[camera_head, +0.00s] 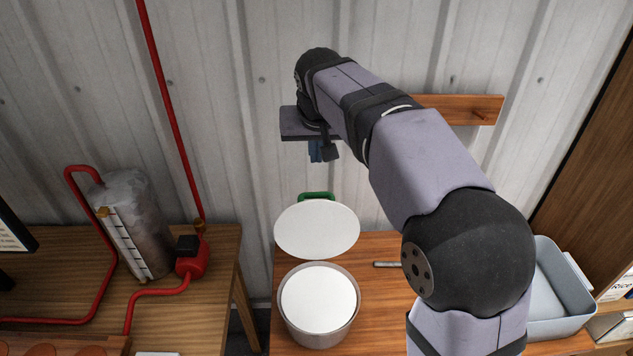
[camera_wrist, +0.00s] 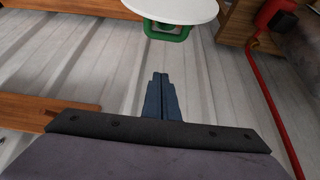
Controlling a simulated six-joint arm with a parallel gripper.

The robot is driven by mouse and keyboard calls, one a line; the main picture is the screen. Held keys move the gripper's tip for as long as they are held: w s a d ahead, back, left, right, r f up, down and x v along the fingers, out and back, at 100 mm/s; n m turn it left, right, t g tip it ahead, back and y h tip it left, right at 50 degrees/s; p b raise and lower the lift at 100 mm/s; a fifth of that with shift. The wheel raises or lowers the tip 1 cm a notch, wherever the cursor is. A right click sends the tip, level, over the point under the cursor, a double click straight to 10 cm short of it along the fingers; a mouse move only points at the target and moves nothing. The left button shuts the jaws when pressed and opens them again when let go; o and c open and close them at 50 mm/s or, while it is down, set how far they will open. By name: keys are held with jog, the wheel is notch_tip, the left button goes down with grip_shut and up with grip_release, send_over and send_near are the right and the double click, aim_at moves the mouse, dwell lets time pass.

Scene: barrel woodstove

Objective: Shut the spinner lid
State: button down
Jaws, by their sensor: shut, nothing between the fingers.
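The spinner (camera_head: 318,340) is a round grey tub with a white disc-like surface inside its rim, on the wooden table. Its white round lid (camera_head: 317,230) stands open behind the tub, tilted up, with a green handle (camera_head: 316,195) at its far edge. In the wrist view, part of the lid (camera_wrist: 185,8) and the green handle (camera_wrist: 168,33) show at the top. My gripper (camera_head: 318,158) is above and behind the lid near the wall, pointing down. Its blue fingers (camera_wrist: 160,80) are shut and empty, apart from the handle. The hinge cannot be made out.
A small grey stick-like item (camera_head: 387,264) lies right of the lid. A grey-blue bin (camera_head: 550,312) is at the right. A metal cylinder (camera_head: 137,225) with red pipes stands on the left table. A wooden wall rail (camera_head: 455,106) is behind my arm.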

aim_at(316, 193)
jog(key=f+p, duration=0.1)
jog(key=f, duration=0.1)
jog(key=w+f+p, duration=0.1)
jog(key=f, duration=0.2)
jog(key=f+p, duration=0.1)
jog(key=f, duration=0.2)
jog(key=shift+w+f+p, duration=0.1)
jog(key=shift+w+p, duration=0.1)
jog(key=shift+p, duration=0.15)
jog(key=shift+s+f, duration=0.2)
jog(key=shift+s, duration=0.25)
